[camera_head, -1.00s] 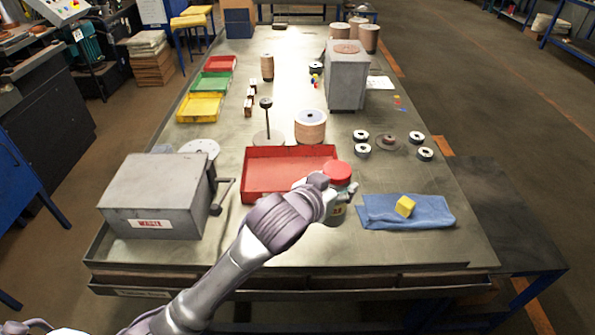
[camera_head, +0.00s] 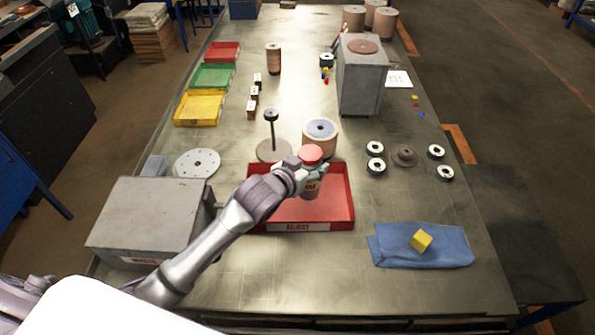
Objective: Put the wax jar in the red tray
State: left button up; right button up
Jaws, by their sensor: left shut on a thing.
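The wax jar (camera_head: 310,188) has a red lid and a dark label. My left gripper (camera_head: 303,172) is shut on it, its fingers around the jar just below the lid. The jar is upright over the inside of the large red tray (camera_head: 343,215), towards its middle. I cannot tell whether its base touches the tray floor. The red tray has a white label on its front wall. My left arm crosses the tray's left side and hides part of it. My right gripper is not in view.
A grey metal box (camera_head: 150,215) stands left of the tray. A blue cloth (camera_head: 448,245) with a yellow block (camera_head: 420,240) lies to the right. Behind the tray are a stand (camera_head: 271,135) and a wound roll (camera_head: 320,138). The bench front is clear.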

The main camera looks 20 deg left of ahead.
pick_arm(q)
jog(key=w+a+f+p, duration=0.1)
jog(key=a+f, duration=0.2)
jog(key=f, duration=0.3)
jog(key=shift+a+f, duration=0.2)
jog(key=o, duration=1.2)
jog(key=shift+w, duration=0.1)
jog(key=o, duration=0.3)
jog(key=shift+o, duration=0.2)
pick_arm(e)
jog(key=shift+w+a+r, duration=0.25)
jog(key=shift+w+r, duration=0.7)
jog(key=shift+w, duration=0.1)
